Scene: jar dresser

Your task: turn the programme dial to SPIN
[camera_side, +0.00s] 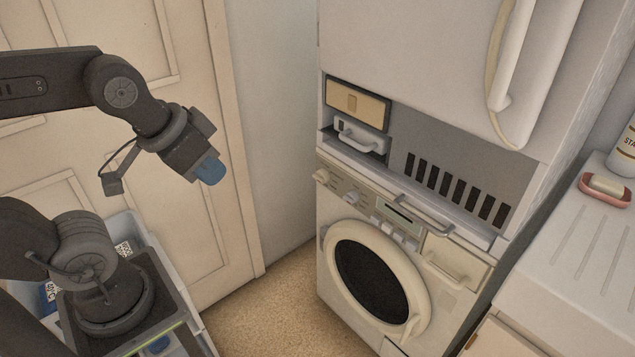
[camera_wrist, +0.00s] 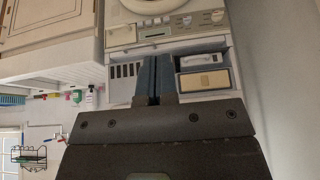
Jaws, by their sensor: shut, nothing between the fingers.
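The cream washing machine (camera_side: 335,290) stands right of my arm in the side view, with its round door below the control panel. Two pale round dials sit at the panel's left end, an outer dial (camera_side: 321,176) and an inner dial (camera_side: 352,198). In the wrist view, upside down, the outer dial (camera_wrist: 217,16) and inner dial (camera_wrist: 187,20) show near the top. Their lettering is too small to read, so I cannot tell which is the programme dial or where it points. My gripper (camera_side: 208,172) is shut and empty, in the air left of the machine, apart from both dials.
Above the panel are a cream drawer front (camera_side: 358,103), a white handled piece (camera_side: 360,135) and a slotted grille (camera_side: 457,189). A bar handle (camera_side: 422,214) juts out over the panel. A counter (camera_side: 580,265) with a soap dish (camera_side: 605,190) is at right. Open air separates my gripper from the machine.

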